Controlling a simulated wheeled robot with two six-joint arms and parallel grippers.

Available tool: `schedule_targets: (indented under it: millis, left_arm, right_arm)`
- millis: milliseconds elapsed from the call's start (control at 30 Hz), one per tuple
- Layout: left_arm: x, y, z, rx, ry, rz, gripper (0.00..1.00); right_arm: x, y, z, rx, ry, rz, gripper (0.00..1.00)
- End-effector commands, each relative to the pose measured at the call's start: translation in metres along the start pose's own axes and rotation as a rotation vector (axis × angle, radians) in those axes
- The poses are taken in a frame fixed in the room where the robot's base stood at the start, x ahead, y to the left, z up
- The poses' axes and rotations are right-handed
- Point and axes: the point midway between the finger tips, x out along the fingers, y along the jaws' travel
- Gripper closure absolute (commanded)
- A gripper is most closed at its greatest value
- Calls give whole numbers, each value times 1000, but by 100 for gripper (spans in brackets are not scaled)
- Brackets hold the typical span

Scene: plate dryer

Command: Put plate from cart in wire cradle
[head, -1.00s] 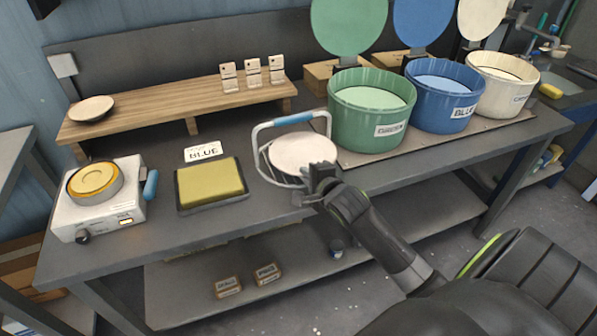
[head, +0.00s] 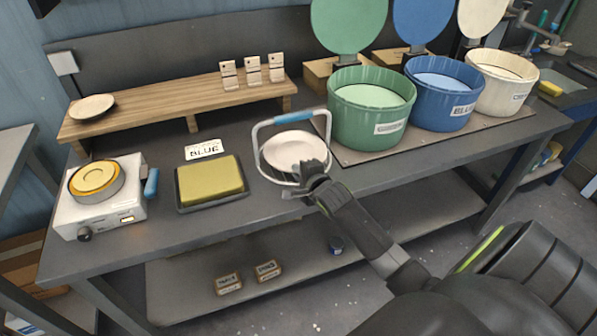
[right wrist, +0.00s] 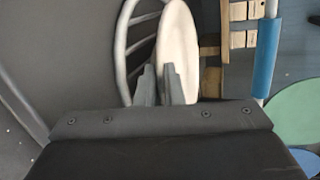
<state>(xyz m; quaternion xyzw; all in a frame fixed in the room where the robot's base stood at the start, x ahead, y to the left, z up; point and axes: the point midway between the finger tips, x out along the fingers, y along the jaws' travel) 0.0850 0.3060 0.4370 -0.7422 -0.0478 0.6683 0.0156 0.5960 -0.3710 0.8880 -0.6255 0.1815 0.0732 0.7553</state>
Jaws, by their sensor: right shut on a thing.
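The white plate (head: 293,148) is inside the outline of the wire cradle (head: 258,149), a pale wire frame with a blue handle grip (head: 294,118). My right gripper (head: 309,170) is shut on the near edge of the plate, at the cradle's front side. In the right wrist view the plate (right wrist: 178,45) is seen nearly edge-on between the fingers (right wrist: 162,82). The cradle's curved wires (right wrist: 131,45) are close to its left, and the blue grip (right wrist: 267,58) is to the right. I cannot tell whether the plate rests on the wires. My left gripper is not in view.
A green bin (head: 367,125), a blue bin (head: 437,105) and a cream bin (head: 500,92) stand right of the cradle with raised lids. A yellow pad in a tray (head: 211,208) and a white heater (head: 95,212) are on the left. A wooden shelf (head: 170,106) stands behind.

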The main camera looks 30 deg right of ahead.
Motion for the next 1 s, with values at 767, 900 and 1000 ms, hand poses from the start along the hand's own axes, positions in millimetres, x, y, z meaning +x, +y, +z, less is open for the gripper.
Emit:
schedule_targets:
  millis: [767,900,1000]
  left_arm:
    - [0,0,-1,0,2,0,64]
    - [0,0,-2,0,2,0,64]
    - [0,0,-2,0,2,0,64]
  right_arm:
    - [-40,0,0,-1,0,1,83]
    - [-65,0,0,-1,0,1,83]
    - [-83,-1,0,-2,1,0,83]
